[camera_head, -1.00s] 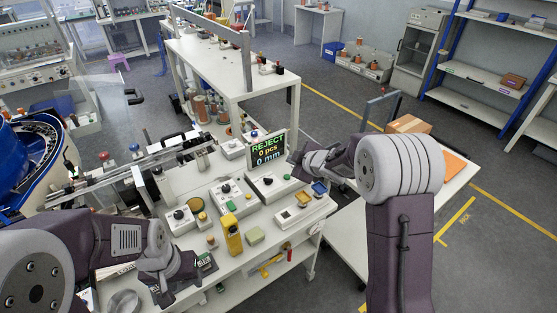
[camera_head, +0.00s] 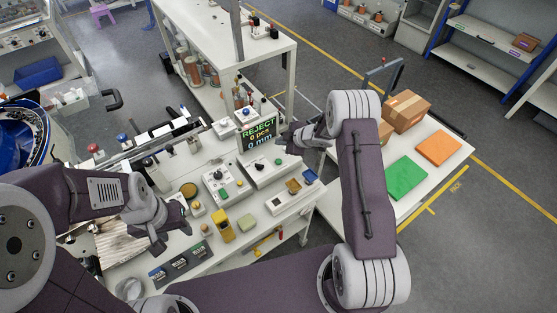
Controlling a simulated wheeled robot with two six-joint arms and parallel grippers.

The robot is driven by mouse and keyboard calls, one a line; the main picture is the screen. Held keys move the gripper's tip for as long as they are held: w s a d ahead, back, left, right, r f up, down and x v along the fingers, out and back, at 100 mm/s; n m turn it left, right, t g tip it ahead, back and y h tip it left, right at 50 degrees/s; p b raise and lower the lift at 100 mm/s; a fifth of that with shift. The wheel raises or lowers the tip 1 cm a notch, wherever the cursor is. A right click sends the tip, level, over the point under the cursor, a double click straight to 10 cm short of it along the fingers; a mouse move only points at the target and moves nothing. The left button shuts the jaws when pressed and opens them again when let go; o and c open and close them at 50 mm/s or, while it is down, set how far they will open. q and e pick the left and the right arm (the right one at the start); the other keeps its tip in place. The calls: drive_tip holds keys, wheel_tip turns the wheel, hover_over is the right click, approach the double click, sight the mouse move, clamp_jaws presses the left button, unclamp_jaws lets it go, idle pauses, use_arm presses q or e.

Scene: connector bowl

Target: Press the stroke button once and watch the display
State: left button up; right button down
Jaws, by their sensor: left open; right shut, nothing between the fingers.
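The display (camera_head: 258,135) stands upright at the back of the white bench and reads "REJECT", "0 pcs", "0 mm". Below it is a white control box (camera_head: 272,173) with a black knob. A second white box (camera_head: 228,187) with a black knob and a green button sits to its left. I cannot tell which button is the stroke button; no label is readable. My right gripper (camera_head: 286,138) is shut and empty, just right of the display, above the bench's right edge. My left gripper (camera_head: 157,243) is open and empty over the bench's front left.
A yellow block (camera_head: 221,225) and a small box with a display (camera_head: 281,202) stand on the bench front. A blue bowl feeder (camera_head: 22,140) is at the left. The right-hand table holds cardboard boxes (camera_head: 405,110), a green sheet (camera_head: 406,178) and an orange sheet (camera_head: 439,148).

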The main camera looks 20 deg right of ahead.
sight(281, 162)
drive_tip(key=f+b, duration=0.3)
drive_tip(key=shift+s+a+f+b, duration=0.15)
drive_tip(key=shift+s+b, duration=0.15)
drive_tip(key=shift+s, duration=0.1)
drive_tip(key=f+b, duration=0.2)
drive_tip(key=f, duration=0.1)
drive_tip(key=f+b, duration=0.1)
drive_tip(key=b, duration=0.1)
drive_tip(key=shift+w+f, duration=0.3)
drive_tip(key=shift+f, duration=0.25)
drive_tip(key=shift+s, duration=0.15)
idle(0.8)
drive_tip(key=shift+f+b, duration=0.3)
drive_tip(key=shift+f, duration=0.05)
